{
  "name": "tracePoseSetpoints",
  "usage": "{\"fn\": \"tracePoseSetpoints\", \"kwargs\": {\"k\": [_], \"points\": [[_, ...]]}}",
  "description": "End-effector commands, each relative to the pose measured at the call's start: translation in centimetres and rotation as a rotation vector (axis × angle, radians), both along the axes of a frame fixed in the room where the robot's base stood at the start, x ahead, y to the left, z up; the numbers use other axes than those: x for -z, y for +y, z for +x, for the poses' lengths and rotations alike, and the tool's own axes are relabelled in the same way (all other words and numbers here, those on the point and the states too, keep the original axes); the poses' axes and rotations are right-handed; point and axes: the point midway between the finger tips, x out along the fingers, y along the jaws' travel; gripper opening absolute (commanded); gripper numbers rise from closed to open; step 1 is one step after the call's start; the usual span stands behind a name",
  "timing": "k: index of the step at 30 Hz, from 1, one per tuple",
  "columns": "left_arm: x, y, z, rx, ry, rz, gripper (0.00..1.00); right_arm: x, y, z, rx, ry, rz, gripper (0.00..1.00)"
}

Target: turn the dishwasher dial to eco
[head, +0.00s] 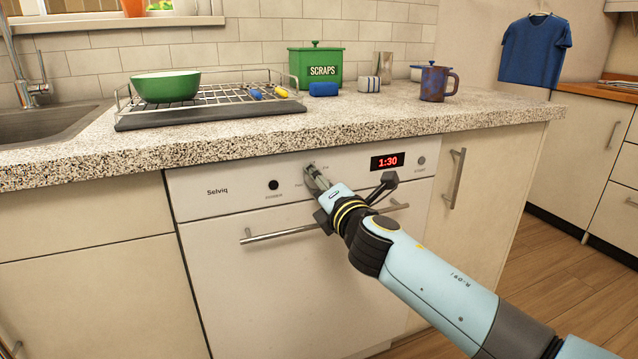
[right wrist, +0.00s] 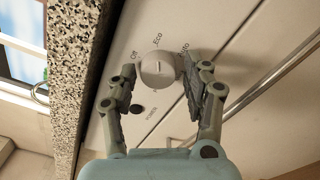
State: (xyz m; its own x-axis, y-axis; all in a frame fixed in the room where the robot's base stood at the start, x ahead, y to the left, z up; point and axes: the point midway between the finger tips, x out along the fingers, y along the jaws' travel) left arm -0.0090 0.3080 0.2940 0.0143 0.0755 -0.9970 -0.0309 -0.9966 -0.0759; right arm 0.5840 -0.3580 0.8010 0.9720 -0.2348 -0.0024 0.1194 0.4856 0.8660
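The dishwasher (head: 290,270) has a white front panel with a black button and a red display (head: 387,161) reading 1:30. In the right wrist view its round white dial (right wrist: 157,69) shows, with the labels Off, Eco and Auto around its upper side. A faint line crosses the dial's face; which label it points at is hard to tell. My right gripper (head: 316,176) is at the panel, hiding the dial in the head view. In the right wrist view its fingers (right wrist: 156,80) are spread either side of the dial, with a gap at the left. My left gripper is not in view.
The dishwasher handle (head: 285,233) runs just below my right gripper. The granite countertop (head: 370,118) overhangs the panel. On it stand a green bowl (head: 165,86) on a rack, a green scraps bin (head: 314,67) and a mug (head: 434,83).

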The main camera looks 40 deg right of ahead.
Motion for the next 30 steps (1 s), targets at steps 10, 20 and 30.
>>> {"fn": "tracePoseSetpoints", "kwargs": {"k": [10, 20, 30], "points": [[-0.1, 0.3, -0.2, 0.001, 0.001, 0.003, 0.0, -0.1, 0.1, -0.1, -0.001, -0.002, 0.0, 0.61], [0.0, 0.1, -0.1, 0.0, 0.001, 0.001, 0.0, 0.1, 1.3, -5.5, -0.001, 0.002, -0.001, 0.61], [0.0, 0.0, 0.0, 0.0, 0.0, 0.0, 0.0, 0.0, 2.7, -11.1, 0.0, 0.0, 0.0, 0.61]]}}
